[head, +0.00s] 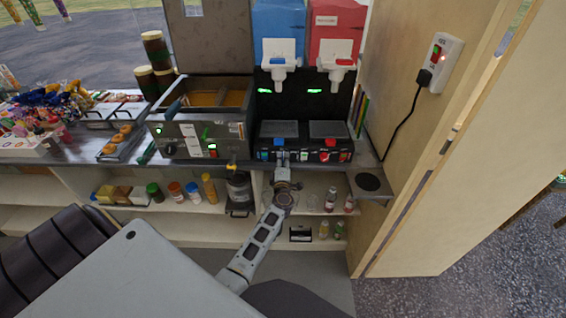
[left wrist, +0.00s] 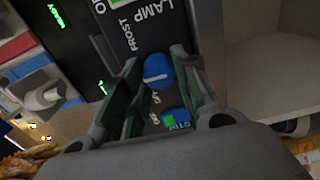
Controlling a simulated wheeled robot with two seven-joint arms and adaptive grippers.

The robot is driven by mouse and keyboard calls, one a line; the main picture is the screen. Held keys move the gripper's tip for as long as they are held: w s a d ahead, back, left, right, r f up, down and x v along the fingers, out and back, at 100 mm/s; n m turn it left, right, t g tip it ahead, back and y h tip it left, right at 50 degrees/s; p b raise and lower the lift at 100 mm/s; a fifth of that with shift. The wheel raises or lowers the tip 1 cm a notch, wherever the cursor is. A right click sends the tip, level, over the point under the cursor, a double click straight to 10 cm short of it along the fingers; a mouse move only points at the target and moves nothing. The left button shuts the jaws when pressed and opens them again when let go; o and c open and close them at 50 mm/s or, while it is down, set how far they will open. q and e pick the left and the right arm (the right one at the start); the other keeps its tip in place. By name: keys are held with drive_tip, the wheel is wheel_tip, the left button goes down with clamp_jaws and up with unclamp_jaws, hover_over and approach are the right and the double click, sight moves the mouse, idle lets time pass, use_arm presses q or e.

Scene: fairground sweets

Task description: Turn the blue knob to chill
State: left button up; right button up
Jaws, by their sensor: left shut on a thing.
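The blue knob (left wrist: 157,68) shows in the left wrist view with a pale line across it. It sits on the dark panel of the slush machine (head: 305,142), which stands on the counter in the head view. My left gripper (left wrist: 160,82) has its two fingers on either side of the knob and is shut on it. In the head view my left gripper (head: 282,157) reaches the machine's front from below. The word FROST is readable near the knob; other lettering is partly hidden by the fingers. I do not see my right gripper.
A blue switch with a green mark (left wrist: 175,118) lies close to the fingers. Red controls (head: 344,156) are farther right on the machine. A fryer (head: 205,120) stands to its left. White taps (head: 278,58) hang above. Shelves with jars (head: 190,190) are below the counter.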

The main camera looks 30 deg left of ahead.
use_arm(q)
drive_tip(key=shift+a, duration=0.1)
idle(0.4)
drive_tip(key=o, duration=1)
drive_tip(key=shift+s, duration=0.15)
drive_tip(key=v, duration=1.2)
drive_tip(key=shift+f, duration=0.1)
idle(0.3)
